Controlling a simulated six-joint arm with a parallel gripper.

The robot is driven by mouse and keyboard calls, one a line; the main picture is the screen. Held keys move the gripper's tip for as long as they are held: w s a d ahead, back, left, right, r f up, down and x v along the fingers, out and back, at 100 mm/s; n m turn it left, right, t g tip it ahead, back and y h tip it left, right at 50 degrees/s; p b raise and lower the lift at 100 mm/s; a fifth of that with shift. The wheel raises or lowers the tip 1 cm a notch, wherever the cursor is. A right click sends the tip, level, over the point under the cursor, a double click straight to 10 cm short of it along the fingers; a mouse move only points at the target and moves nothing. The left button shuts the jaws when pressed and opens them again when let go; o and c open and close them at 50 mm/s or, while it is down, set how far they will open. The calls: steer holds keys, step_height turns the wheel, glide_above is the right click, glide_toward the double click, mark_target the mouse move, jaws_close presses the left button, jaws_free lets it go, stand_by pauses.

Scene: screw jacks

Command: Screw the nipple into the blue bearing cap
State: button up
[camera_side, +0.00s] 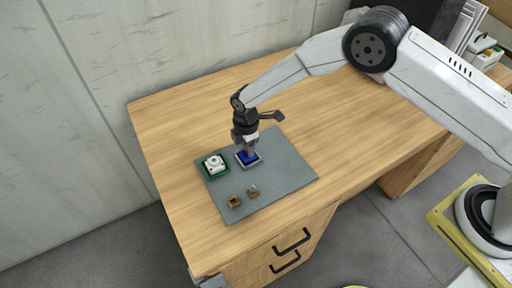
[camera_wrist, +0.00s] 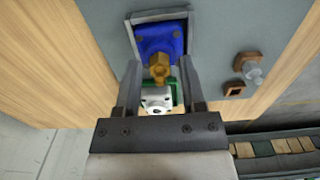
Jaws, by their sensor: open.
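The blue bearing cap (camera_side: 251,161) sits in a grey square holder on the grey mat, and it shows near the top of the wrist view (camera_wrist: 158,30). A brass-coloured nipple (camera_wrist: 158,68) stands at the middle of the cap; how deep it sits in the cap cannot be told. My gripper (camera_side: 247,150) is directly over the cap, pointing down. In the wrist view, the two fingers of my gripper (camera_wrist: 160,72) are apart, one on each side of the nipple, with visible gaps. In the side view the nipple is hidden by the gripper.
A white part on a green base (camera_side: 214,165) stands close to the left of the cap. Two small brown holders (camera_side: 234,202) (camera_side: 252,191) lie towards the mat's front; one has a pale piece (camera_wrist: 254,75) at it. The right part of the grey mat (camera_side: 290,165) is clear.

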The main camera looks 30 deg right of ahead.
jaws_close()
steer(key=m, duration=1.7)
steer(key=shift+m, duration=0.4)
steer(key=m, duration=0.6)
steer(key=shift+f, duration=0.1)
stand_by(0.4)
